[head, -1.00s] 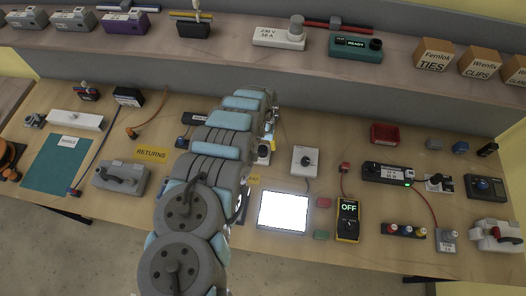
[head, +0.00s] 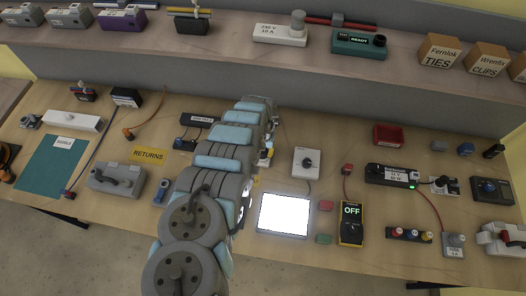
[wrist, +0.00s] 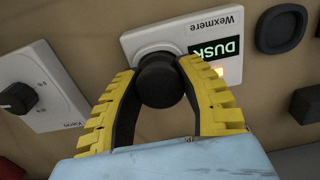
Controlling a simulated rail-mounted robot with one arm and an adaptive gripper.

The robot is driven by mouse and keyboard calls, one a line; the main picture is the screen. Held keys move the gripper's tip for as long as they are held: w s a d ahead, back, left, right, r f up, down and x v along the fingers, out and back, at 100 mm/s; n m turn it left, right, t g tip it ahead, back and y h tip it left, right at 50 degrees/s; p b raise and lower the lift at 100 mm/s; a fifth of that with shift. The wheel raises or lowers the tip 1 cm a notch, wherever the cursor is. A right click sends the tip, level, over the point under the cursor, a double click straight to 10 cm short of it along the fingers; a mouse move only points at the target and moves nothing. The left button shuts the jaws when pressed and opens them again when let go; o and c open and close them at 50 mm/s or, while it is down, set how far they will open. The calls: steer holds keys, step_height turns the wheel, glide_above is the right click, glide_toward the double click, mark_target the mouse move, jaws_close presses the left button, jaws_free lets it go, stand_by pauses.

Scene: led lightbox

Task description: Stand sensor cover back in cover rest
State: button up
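In the wrist view the black round sensor cover (wrist: 160,82) sits between the yellow fingers of my gripper (wrist: 159,72), which touch it on both sides. It is in front of the near edge of a white Wexmere unit (wrist: 190,25) whose display reads DUSK, with a small orange light beside it. I cannot tell whether the cover touches the unit. A round black shallow cup (wrist: 283,28), seemingly the cover rest, lies right of the unit and looks empty. In the head view my arm hides the gripper and the cover.
A white switch box with a black knob (wrist: 18,98) stands left of my gripper; it shows in the head view too (head: 306,162). A glowing light panel (head: 284,215) and a meter reading OFF (head: 351,222) are near the front edge. A shelf (head: 225,55) runs behind.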

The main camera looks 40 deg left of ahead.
mark_target(263, 150)
steer(key=shift+o, duration=0.9)
jaws_close()
steer(key=shift+r+p, duration=0.8)
steer(key=shift+r, duration=0.15)
steer(key=shift+r+p, duration=1.15)
steer(key=shift+r, duration=0.35)
